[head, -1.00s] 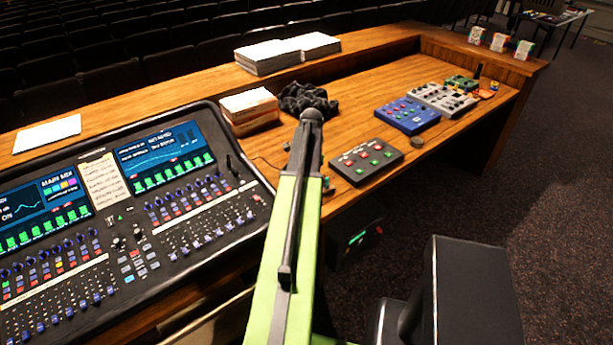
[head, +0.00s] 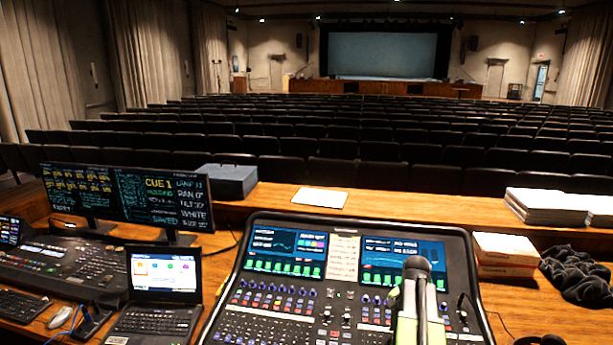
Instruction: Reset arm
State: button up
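A dark microphone (head: 418,268) with a rounded grey head shows in the head view at the lower right of centre. It points up and away from me, in line with my green arm. My gripper (head: 421,290) is at the far end of this arm, seen from behind, and appears shut on the microphone. The fingertips are mostly hidden by the microphone and the arm. Arm and microphone cover the right part of the mixing console (head: 262,222) in the picture. How high they are above it I cannot tell.
The desk holds two monitors (head: 160,195), a laptop (head: 163,275), a lighting console (head: 55,262), a paper sheet (head: 320,197), paper stacks (head: 545,205), a box-like stack (head: 505,250) and black cloth (head: 575,275). Rows of seats (head: 330,130) lie beyond.

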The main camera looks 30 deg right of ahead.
jog(key=w+a+n, duration=0.2)
jog(key=a, duration=0.5)
jog(key=w+a+n, duration=0.2)
jog(key=w+a, duration=0.1)
jog(key=a, duration=0.5)
jog(key=w+a+n, duration=0.2)
jog(key=a+n, duration=0.1)
jog(key=a, duration=0.5)
jog(key=shift+w, duration=0.2)
jog(key=s+a+n, duration=0.1)
jog(key=a+n, duration=0.5)
jog(key=a, duration=1.3)
jog(key=shift+a+n+g, duration=0.3)
jog(key=shift+n, duration=0.1)
